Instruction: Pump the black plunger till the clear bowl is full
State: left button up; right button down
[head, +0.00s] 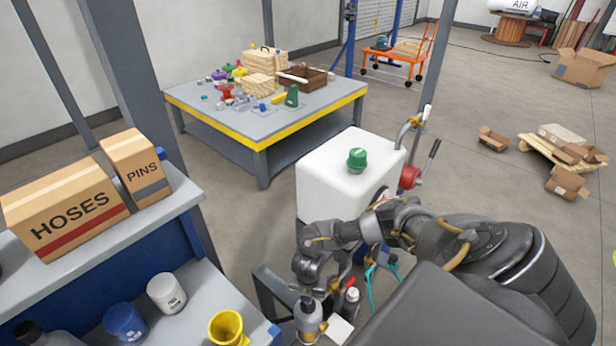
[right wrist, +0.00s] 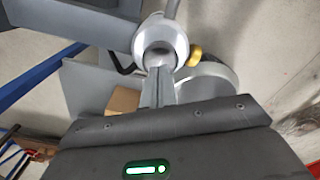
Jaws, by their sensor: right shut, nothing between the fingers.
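My right gripper (head: 306,296) is shut and empty, pointing down in the head view. It is right over a silver-grey cylindrical body (head: 308,318) at the bottom of the picture. In the right wrist view the shut fingers (right wrist: 158,88) reach up to the underside edge of a silver round fitting (right wrist: 160,42); I cannot tell whether they touch it. A yellow part (right wrist: 195,54) and a wider silver disc (right wrist: 212,76) lie behind. I cannot make out the black plunger or the clear bowl for certain; my arm and gripper cover that area. My left gripper is out of view.
A white tank (head: 335,180) with a green cap (head: 357,160) and a red-hubbed lever (head: 410,176) stands beyond my right arm. Bottles and a yellow funnel (head: 227,328) stand on the left shelf. A grey workbench (head: 205,98) is behind. Floor at right is partly clear.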

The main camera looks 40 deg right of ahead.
notch_tip(320, 180, up, 5)
jog(key=p, duration=0.4)
jog(key=shift+r, duration=0.15)
